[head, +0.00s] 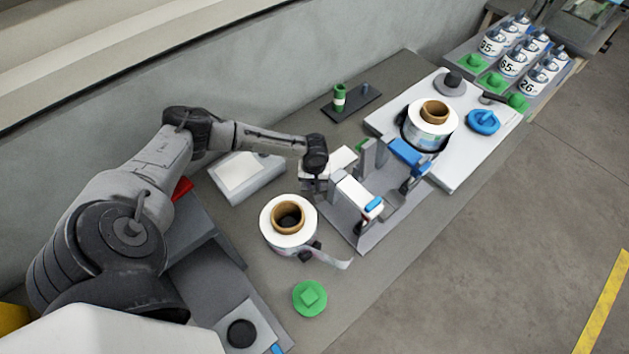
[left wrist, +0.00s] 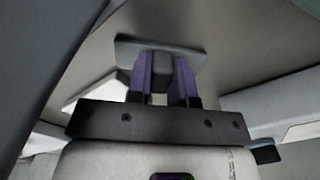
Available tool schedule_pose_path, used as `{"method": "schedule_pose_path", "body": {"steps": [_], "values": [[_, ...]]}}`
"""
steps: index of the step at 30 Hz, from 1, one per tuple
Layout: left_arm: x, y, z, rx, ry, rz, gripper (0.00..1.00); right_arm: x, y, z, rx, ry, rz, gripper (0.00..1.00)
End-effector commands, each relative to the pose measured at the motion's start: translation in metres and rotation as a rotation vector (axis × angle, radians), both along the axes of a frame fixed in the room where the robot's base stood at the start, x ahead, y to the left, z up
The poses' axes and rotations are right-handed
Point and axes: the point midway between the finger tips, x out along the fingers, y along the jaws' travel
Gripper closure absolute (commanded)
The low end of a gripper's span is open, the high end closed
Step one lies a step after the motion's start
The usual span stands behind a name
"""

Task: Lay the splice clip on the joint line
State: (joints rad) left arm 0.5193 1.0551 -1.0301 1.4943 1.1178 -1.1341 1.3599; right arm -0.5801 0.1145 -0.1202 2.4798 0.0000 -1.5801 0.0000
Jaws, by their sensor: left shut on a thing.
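My left gripper (left wrist: 163,85) is shut on a dark grey block that stands up from a flat grey plate; by its shape this looks like the splice clip (left wrist: 190,58). The two purple fingers press on both sides of the block. In the head view my left gripper (head: 312,185) points down at the back-left end of the labelling machine (head: 361,200). The clip is mostly hidden there by the gripper. I cannot make out the joint line in either view. My right gripper is not in view.
A label reel (head: 274,215) with a loose tail stands in front of the gripper, with a green knob (head: 310,297) nearer. A second reel (head: 428,130) sits on the white board (head: 466,150). A sloped panel (head: 244,176) stands left, a green post (head: 339,98) behind.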

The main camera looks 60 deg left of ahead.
Motion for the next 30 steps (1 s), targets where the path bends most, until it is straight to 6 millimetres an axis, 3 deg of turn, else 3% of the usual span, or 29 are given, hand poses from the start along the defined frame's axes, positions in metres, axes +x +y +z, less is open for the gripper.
{"method": "schedule_pose_path", "body": {"steps": [8,17,23,30], "values": [[0.0,0.0,0.0,0.0,0.0,0.0,0.55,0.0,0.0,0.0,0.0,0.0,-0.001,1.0],[0.0,0.0,0.002,0.0,-0.001,-0.001,0.54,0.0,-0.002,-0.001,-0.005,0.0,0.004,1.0],[0.0,0.001,0.028,0.0,-0.003,-0.001,0.54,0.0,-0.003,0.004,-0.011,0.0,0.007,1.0],[0.0,0.001,0.074,0.0,-0.003,0.0,0.54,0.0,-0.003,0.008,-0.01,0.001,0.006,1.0]]}}
